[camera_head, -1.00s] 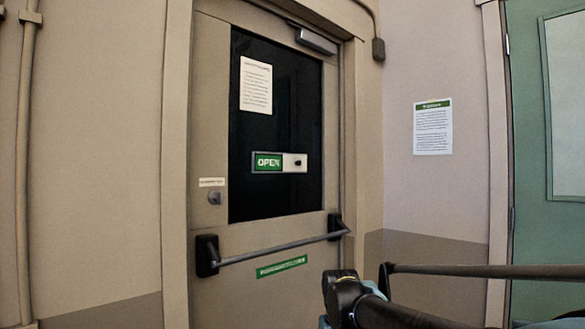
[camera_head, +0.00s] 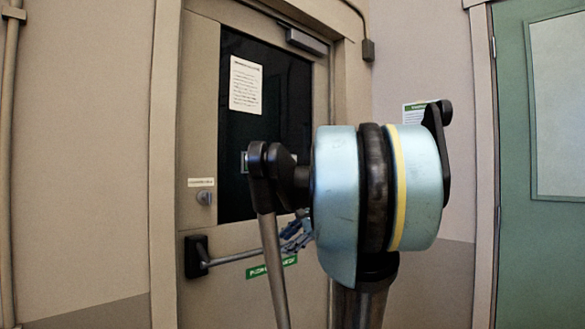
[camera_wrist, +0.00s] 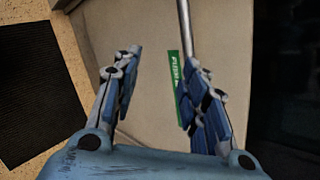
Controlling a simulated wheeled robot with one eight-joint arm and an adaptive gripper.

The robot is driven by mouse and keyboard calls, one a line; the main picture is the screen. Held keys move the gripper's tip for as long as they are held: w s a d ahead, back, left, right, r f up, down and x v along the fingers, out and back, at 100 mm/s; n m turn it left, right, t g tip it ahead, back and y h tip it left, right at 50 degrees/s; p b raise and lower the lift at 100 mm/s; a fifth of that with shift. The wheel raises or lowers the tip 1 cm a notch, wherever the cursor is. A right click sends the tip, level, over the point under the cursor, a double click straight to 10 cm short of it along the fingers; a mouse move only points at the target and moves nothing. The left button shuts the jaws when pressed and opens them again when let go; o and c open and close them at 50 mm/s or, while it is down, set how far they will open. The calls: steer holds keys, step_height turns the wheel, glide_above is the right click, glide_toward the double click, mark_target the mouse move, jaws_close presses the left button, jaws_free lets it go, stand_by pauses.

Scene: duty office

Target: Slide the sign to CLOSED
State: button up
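The OPEN sign (camera_head: 244,162) is on the dark door window in the head view. Only a sliver of its left end shows, so its lettering and knob are hidden behind my arm. My gripper (camera_head: 297,232) is partly hidden by my arm, low in front of the door by the push bar and below the sign. In the wrist view, my gripper (camera_wrist: 162,56) has its two blue fingers spread apart with nothing between them. The sign cannot be made out in the wrist view.
The push bar (camera_head: 236,257) crosses the door (camera_head: 215,290) below the window, with a green label (camera_head: 271,267) under it. The label (camera_wrist: 175,85) and bar (camera_wrist: 184,25) also show in the wrist view. A dark mat (camera_wrist: 38,95) lies at left. A green door (camera_head: 540,250) stands at right.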

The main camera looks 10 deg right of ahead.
steer(key=w+d+r+m+t+y, duration=0.1)
steer(key=w+d+r+m+t, duration=0.2)
steer(key=w+r, duration=0.35)
steer(key=w+d+r+m+t+y, duration=0.1)
steer(key=w+d+r+m, duration=0.3)
steer(key=r, duration=0.4)
steer(key=m+t+y, duration=0.1)
steer(key=m+t, duration=0.3)
steer(key=m, duration=0.3)
glide_toward(290, 163)
steer(key=x, duration=0.8)
steer(key=shift+w+a, duration=0.15)
steer(key=shift+w, duration=0.05)
jaws_close()
